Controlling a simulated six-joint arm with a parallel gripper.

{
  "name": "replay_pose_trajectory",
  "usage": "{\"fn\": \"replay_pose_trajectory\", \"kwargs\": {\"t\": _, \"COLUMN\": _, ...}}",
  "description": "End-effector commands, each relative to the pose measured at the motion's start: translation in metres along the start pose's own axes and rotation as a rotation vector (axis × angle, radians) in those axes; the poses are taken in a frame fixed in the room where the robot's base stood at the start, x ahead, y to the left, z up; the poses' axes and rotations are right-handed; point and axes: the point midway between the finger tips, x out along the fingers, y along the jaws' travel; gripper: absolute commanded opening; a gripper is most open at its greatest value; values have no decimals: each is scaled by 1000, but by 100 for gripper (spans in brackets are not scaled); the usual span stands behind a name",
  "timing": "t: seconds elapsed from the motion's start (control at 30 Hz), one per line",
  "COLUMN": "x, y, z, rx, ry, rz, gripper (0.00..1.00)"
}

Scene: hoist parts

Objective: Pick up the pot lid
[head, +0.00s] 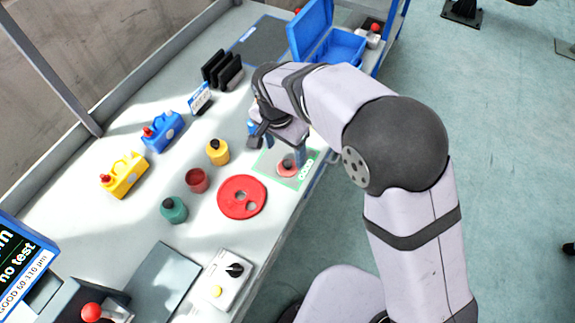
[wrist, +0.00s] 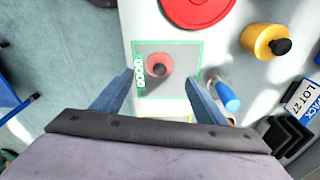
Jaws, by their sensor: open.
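The pot lid looks like a small red disc with a darker knob, lying on a green-outlined mat, in the wrist view (wrist: 158,69) and partly hidden by a finger in the head view (head: 287,171). My gripper (head: 285,152) is above the mat, pointing down. In the wrist view its two blue fingers (wrist: 160,86) are apart, one on each side of the lid in the picture, with nothing between them. The lid appears to be below the fingertips; the exact gap cannot be told. A dark red pot (head: 197,181) without a lid stands on the bench to the left.
A yellow pot (head: 217,153) and a green pot (head: 174,210) have dark knobs. A red disc with holes (head: 242,197) lies near the mat (wrist: 187,51). A blue-topped bottle (wrist: 226,95) stands close beside one finger. A blue open case (head: 325,45) is at the back.

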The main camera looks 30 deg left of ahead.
Motion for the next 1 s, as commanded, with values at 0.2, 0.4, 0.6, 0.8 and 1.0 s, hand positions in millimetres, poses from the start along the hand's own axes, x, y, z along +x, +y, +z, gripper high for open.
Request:
{"fn": "replay_pose_trajectory", "kwargs": {"t": 0.2, "x": 1, "y": 0, "z": 0, "rx": 40, "ry": -1, "rz": 1, "gripper": 66}}
{"fn": "replay_pose_trajectory", "kwargs": {"t": 0.4, "x": 15, "y": 1, "z": 0, "rx": 38, "ry": -2, "rz": 3, "gripper": 66}}
{"fn": "replay_pose_trajectory", "kwargs": {"t": 0.6, "x": 22, "y": 0, "z": 0, "rx": 37, "ry": 0, "rz": 0, "gripper": 66}}
{"fn": "replay_pose_trajectory", "kwargs": {"t": 0.8, "x": 34, "y": 2, "z": 0, "rx": 37, "ry": -2, "rz": 4, "gripper": 66}}
{"fn": "replay_pose_trajectory", "kwargs": {"t": 1.0, "x": 59, "y": 2, "z": 0, "rx": 36, "ry": -2, "rz": 3, "gripper": 66}}
